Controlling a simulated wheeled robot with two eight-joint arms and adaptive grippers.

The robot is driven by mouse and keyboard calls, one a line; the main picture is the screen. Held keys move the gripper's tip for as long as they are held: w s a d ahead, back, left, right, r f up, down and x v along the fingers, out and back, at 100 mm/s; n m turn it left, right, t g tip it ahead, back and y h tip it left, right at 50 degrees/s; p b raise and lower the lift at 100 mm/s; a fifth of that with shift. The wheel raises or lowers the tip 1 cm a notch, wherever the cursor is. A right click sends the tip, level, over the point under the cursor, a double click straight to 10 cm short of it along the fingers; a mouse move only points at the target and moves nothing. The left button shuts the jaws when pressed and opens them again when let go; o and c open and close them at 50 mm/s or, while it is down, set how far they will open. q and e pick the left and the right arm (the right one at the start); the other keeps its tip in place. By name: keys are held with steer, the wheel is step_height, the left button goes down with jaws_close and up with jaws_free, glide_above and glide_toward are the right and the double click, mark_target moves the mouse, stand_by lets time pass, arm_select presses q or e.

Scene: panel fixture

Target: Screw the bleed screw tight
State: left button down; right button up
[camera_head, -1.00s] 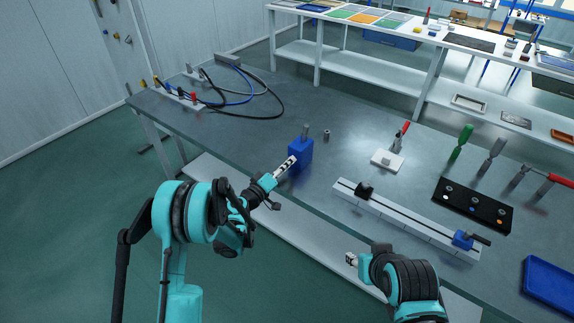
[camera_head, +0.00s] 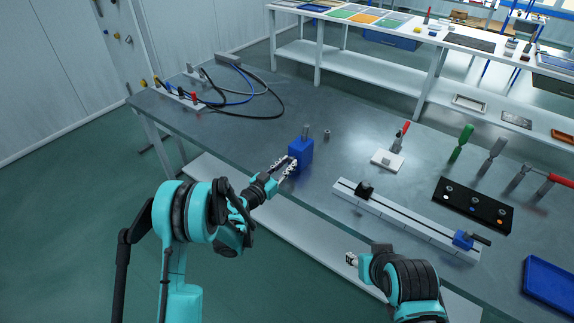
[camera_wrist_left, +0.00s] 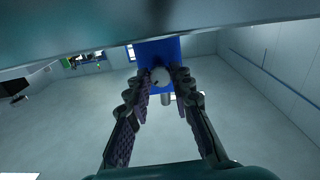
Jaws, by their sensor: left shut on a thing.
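The blue block (camera_head: 300,151) stands near the front edge of the grey bench with a grey metal cylinder (camera_head: 305,131) upright on its top. My left gripper (camera_head: 291,163) reaches its front face. In the left wrist view, the block (camera_wrist_left: 160,52) is behind the fingertips and a small round pale knob, the bleed screw (camera_wrist_left: 160,76), sits between them. My left gripper (camera_wrist_left: 160,80) is shut on it. How deep the screw sits cannot be told. My right gripper (camera_head: 351,259) hangs in front of the bench, away from everything; its jaws are too small to read.
A small metal cylinder (camera_head: 326,134) stands right of the block. A white rail (camera_head: 405,222) with a black slider lies further right, near a black plate (camera_head: 472,205) and a white toggle-clamp base (camera_head: 387,159). Cables (camera_head: 262,105) lie at the back left.

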arm_select(q)
steer(key=m, duration=0.5)
steer(key=shift+m, duration=0.4)
stand_by(0.4)
steer(key=c, duration=1.3)
jaws_free()
steer(key=shift+w, duration=0.1)
steer(key=shift+a, duration=0.1)
steer(key=v, duration=0.7)
steer(key=shift+s+a, duration=0.1)
steer(key=shift+s, duration=0.1)
